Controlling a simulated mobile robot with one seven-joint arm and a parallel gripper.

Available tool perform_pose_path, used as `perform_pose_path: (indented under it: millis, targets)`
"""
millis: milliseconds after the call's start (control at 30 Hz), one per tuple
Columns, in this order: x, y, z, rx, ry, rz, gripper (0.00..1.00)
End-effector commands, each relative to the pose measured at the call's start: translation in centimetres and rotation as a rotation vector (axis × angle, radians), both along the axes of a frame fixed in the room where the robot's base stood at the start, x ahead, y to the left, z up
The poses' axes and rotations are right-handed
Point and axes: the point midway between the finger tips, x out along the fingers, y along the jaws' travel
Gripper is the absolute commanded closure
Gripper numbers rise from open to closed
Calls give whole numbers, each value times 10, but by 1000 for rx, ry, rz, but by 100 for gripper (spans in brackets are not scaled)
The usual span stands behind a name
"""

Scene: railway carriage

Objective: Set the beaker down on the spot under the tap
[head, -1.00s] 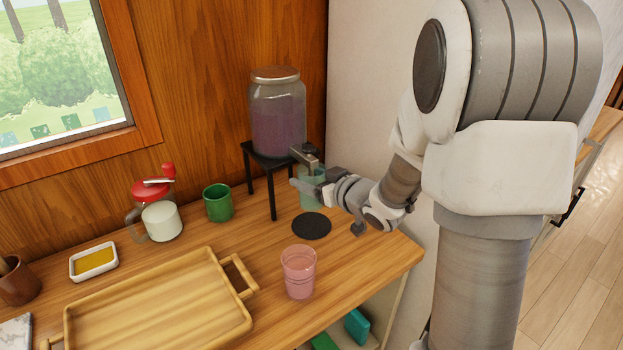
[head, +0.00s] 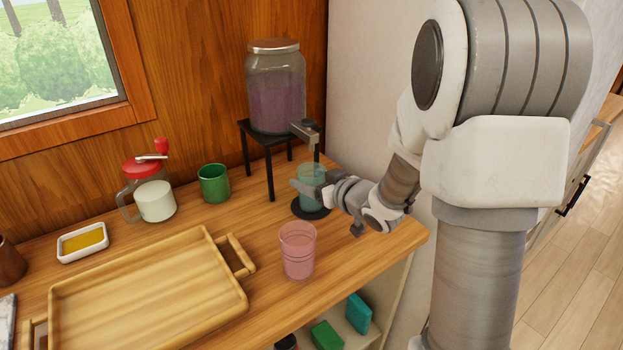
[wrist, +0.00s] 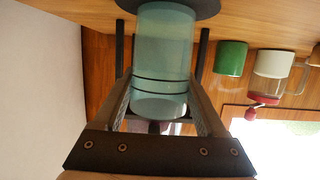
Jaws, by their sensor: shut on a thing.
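The beaker is a translucent teal cup (head: 312,192), upright below the tap (head: 305,132) of the drink jar. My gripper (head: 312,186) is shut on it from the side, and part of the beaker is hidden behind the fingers. The black round mat (head: 322,212) lies on the counter under the tap, and the beaker's base is over it. In the wrist view, which is upside down, the beaker (wrist: 165,45) is between my two fingers (wrist: 163,88), with its base at the dark disc (wrist: 165,5). I cannot tell whether it touches or hangs just above.
The jar of purple drink (head: 275,100) stands on a black stand (head: 262,137) behind. A pink glass (head: 298,255) stands in front of the mat. A green mug (head: 214,184), a red-lidded jug (head: 153,195) and a wooden tray (head: 150,290) are to the left.

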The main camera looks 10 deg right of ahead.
Motion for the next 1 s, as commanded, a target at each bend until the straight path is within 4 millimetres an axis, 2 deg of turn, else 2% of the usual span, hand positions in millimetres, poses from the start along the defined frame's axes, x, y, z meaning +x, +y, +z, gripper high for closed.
perform_pose_path:
  millis: [500, 533, 667, 1000]
  targets:
    - [0, 0, -6, 0, 0, 0, 81]
    - [0, 0, -5, 0, 0, 0, 24]
    - [0, 0, -5, 0, 0, 0, 1]
    - [0, 0, -5, 0, 0, 0, 0]
